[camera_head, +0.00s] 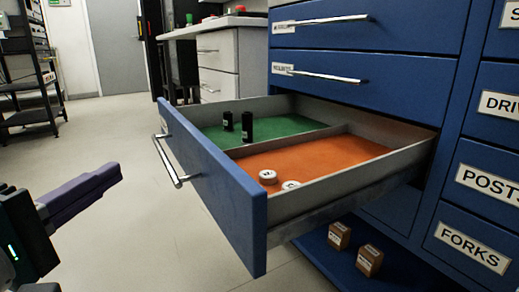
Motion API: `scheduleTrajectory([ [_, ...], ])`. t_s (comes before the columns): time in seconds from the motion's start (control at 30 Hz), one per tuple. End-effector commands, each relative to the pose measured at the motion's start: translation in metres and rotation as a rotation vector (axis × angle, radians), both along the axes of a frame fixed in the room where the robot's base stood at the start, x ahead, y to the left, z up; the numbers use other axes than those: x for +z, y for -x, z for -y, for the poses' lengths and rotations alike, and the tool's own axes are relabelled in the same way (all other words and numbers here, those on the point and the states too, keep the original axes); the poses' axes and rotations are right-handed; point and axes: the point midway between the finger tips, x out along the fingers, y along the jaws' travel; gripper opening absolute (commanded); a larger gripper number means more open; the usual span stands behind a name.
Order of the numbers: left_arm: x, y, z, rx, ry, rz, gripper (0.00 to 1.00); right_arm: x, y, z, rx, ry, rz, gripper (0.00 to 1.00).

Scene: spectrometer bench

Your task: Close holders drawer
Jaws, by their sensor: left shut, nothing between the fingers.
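The open drawer (215,180) has a blue front with a metal bar handle (170,160) and sticks far out of the blue cabinet (400,92). Its inside has a green part (275,127) and an orange part (325,158), split by a low divider. Two black cylinders (247,127) stand in the green part. Two white round pieces (268,177) lie in the orange part near the front. My right gripper is not in view.
Closed drawers above carry bar handles (320,76). Labelled drawers, including FORKS (472,248), are at the right. Two small brown boxes (369,260) sit on a low blue shelf beneath the drawer. The floor (110,135) left of the drawer is clear; a dark rack (30,75) stands farther back.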

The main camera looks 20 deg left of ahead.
Motion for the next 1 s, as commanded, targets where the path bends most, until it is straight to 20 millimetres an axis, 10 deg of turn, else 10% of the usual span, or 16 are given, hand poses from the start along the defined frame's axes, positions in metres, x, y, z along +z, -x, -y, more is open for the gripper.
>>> scheduleTrajectory([
  [0.5,0.002,-0.095,-0.005,-0.004,0.001,0.002,0.00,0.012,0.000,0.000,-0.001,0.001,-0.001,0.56],
  [1.0,0.001,-0.121,0.021,-0.005,-0.003,-0.002,0.00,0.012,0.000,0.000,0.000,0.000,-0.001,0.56],
])
